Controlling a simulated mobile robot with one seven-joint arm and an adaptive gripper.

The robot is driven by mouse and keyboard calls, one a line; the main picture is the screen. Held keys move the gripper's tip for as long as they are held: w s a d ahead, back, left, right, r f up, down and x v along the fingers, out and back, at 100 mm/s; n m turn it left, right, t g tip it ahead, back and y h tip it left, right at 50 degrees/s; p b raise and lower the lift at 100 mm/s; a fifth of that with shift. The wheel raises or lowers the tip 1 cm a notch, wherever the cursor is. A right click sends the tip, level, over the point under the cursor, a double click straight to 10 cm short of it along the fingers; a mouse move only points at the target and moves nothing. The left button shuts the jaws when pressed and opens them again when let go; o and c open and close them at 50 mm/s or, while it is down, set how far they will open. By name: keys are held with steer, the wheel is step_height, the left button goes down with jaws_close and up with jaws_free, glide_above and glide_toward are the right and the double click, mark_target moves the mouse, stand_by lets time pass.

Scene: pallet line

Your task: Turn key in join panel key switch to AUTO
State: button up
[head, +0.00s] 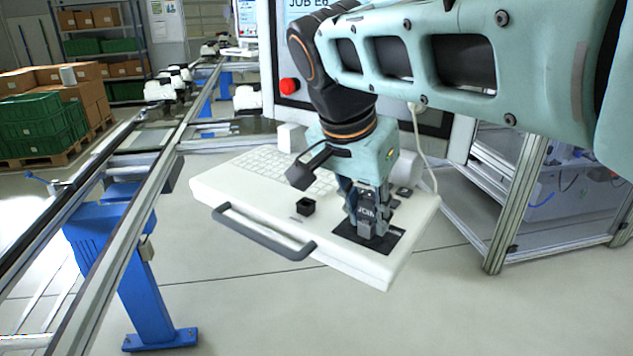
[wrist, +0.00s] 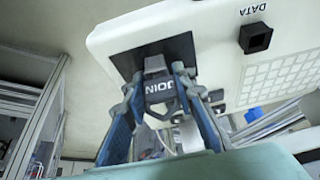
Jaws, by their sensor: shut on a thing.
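My gripper (head: 370,222) points down at the front right of the white panel (head: 270,215). It is shut on the key (wrist: 158,88), whose dark tag reads JOIN. One finger is on each side of the tag in the wrist view. The tag stands over a black square plate (head: 345,233), which also shows in the wrist view (wrist: 180,50). The fingers and tag hide the keyhole. I see no AUTO mark, and I cannot tell which way the switch is set.
A black square socket (head: 306,206) labelled DATA in the wrist view stands left of my gripper. A grey handle (head: 265,235) runs along the panel's front edge. A keyboard (head: 285,168) and a screen with a red button (head: 289,86) are behind. A conveyor rail (head: 150,200) is left.

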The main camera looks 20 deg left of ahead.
steer(key=shift+s+a+r+m, duration=0.25)
steer(key=shift+s+a+m, duration=0.05)
steer(key=shift+a, duration=0.35)
steer(key=shift+a+f, duration=0.1)
steer(key=shift+m, duration=0.3)
steer(key=m+g+h+p, duration=0.1)
steer(key=m+p, duration=0.1)
steer(key=m, duration=0.1)
steer(key=shift+f+m, duration=0.15)
steer(key=shift+m, duration=0.15)
steer(key=m+g+h+p, duration=0.1)
steer(key=m, duration=0.2)
steer(key=shift+m, duration=0.3)
steer(key=o, duration=1.1)
steer(key=shift+f, duration=0.15)
steer(key=shift+o, duration=0.6)
steer(key=shift+d, duration=0.2)
steer(key=o, duration=0.5)
steer(key=shift+w, duration=0.1)
